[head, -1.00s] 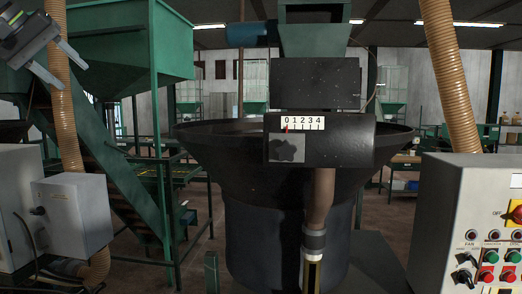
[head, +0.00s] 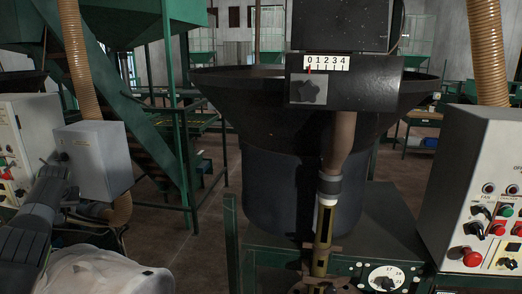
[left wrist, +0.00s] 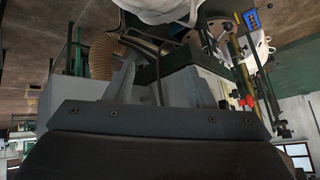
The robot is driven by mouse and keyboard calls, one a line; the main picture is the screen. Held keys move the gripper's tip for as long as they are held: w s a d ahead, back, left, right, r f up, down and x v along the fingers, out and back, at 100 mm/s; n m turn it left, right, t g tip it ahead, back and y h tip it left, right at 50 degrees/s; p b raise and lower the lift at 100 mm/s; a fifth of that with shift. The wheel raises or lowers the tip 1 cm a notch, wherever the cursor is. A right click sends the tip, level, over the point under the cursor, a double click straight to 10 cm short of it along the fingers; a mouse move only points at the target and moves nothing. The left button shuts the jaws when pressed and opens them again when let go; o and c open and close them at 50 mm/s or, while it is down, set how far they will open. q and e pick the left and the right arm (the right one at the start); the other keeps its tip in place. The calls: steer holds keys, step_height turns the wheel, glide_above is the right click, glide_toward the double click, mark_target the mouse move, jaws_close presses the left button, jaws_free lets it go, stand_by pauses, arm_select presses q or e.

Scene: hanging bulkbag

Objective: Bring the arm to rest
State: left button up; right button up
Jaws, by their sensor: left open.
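My left arm comes in at the lower left of the head view, with its dark wrist and gripper (head: 45,195) low in front of a grey box. In the left wrist view the two grey fingers of my left gripper (left wrist: 160,82) stand well apart with nothing between them. A white bag (head: 98,274) lies at the bottom left of the head view, below and to the right of the arm. Its pale cloth also shows at the top of the left wrist view (left wrist: 165,9). My right gripper is not in view.
A large black hopper (head: 300,190) with a 0-to-4 scale (head: 325,63) stands in the middle. A control panel (head: 478,185) stands at right. A grey box (head: 95,160) with a tan hose (head: 76,60) is close to my left arm. Floor shows between box and hopper.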

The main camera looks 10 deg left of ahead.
arm_select(q)
steer(key=s+a+f+m+g+y, duration=0.15)
steer(key=s+a+f, duration=0.35)
steer(key=s+f, duration=0.5)
steer(key=s+a+f+m+y, duration=0.2)
steer(key=s+a+f+m, duration=0.15)
steer(key=s+f, duration=0.7)
steer(key=s+a+f+m, duration=0.1)
steer(key=s+f+m, duration=0.3)
steer(key=s, duration=1.1)
steer(key=s+a+f+m, duration=0.15)
steer(key=s+f, duration=0.55)
steer(key=s, duration=0.7)
steer(key=s+d+f+n+g+h, duration=0.1)
steer(key=s+d+f+h, duration=0.1)
steer(key=d+f, duration=0.9)
steer(key=s+d+f+h, duration=0.2)
steer(key=d+f+h, duration=0.1)
steer(key=d+f, duration=0.85)
steer(key=d+f+n+h, duration=0.15)
steer(key=d+f, duration=0.25)
steer(key=d, duration=1.3)
steer(key=d+f+h, duration=0.3)
steer(key=d+f, duration=0.1)
steer(key=d, duration=1.3)
step_height(320, 180, down, 15)
steer(key=b, duration=1.4)
steer(key=shift+s+d+b, duration=0.25)
steer(key=shift+s+b, duration=0.05)
